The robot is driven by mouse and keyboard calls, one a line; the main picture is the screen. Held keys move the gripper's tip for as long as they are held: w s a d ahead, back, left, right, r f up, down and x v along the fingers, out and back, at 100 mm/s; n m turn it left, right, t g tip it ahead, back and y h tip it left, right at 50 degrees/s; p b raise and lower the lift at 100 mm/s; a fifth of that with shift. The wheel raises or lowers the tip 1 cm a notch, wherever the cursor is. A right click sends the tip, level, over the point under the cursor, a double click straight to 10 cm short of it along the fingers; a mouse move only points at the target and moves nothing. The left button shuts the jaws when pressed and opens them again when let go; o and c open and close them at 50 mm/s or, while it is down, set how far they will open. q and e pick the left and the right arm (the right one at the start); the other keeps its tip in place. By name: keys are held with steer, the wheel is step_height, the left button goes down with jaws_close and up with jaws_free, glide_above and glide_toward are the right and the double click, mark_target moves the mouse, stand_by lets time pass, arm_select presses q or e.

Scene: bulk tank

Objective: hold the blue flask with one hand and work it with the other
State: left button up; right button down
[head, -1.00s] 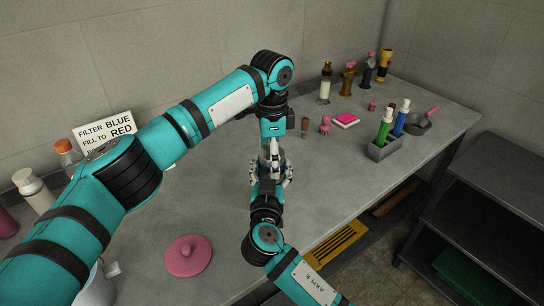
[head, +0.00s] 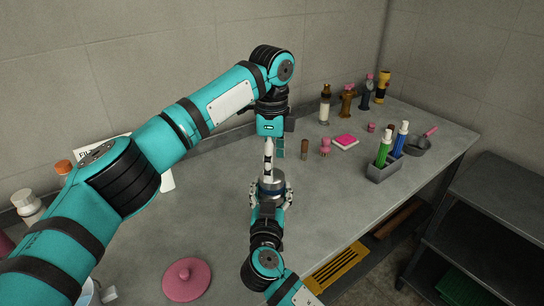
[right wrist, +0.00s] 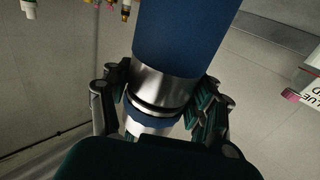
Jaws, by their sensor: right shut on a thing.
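The blue flask (head: 271,188) is held upright over the counter by my right gripper (head: 270,197), which is shut around its side. In the right wrist view its wide blue body (right wrist: 180,38) rises from a silver band between my fingers, with a little blue below. A pale, pointed piece (head: 268,152) stands above the flask; I cannot tell whether it belongs to the flask. My left gripper (head: 276,148) points down beside this piece, above the flask. Its fingers are partly hidden, so its opening is unclear.
A pink lid (head: 187,279) lies front left on the grey counter. A grey holder (head: 383,172) with green and blue bottles stands right, beside a dark pan (head: 417,146). Small items and a pink-topped pad (head: 345,141) lie behind. A sign and bottles at left are partly hidden by my arm.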

arm_select(q)
step_height(320, 180, down, 6)
steer(key=shift+r, duration=0.15)
steer(key=shift+c, duration=0.3)
steer(key=c, duration=1.1)
steer(key=n, duration=0.3)
steer(key=shift+c, duration=0.2)
steer(key=o, duration=1.3)
steer(key=shift+r, duration=0.1)
